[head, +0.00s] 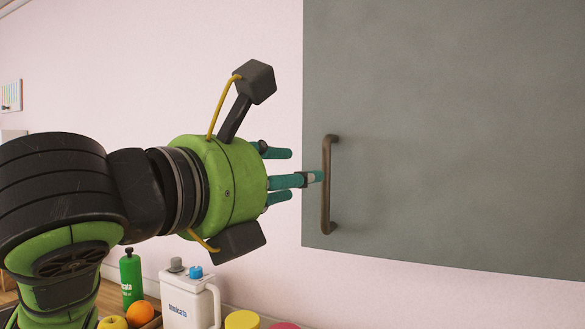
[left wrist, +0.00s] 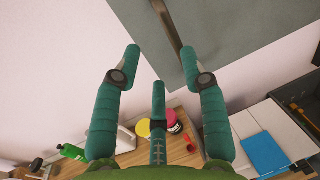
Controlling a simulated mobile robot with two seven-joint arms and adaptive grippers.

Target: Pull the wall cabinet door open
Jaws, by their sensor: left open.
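The grey wall cabinet door (head: 450,130) fills the right of the head view, and its flat face looks closed. Its brown bar handle (head: 329,190) runs upright near the door's left edge. My left gripper (head: 300,176) comes in from the left with its teal fingers beside the handle, one fingertip overlapping or nearly at the bar. In the left wrist view the gripper (left wrist: 160,62) is open, its fingers well apart. The handle (left wrist: 166,22) shows beyond the gap between the fingertips, and the door (left wrist: 225,35) lies behind. Contact cannot be told. My right gripper is not in view.
Below stand a white jug (head: 188,298), a green bottle (head: 131,278), an orange (head: 139,313), an apple (head: 113,323) and a yellow lid (head: 242,320). The left wrist view shows a wooden counter (left wrist: 183,155) and a blue item (left wrist: 264,153).

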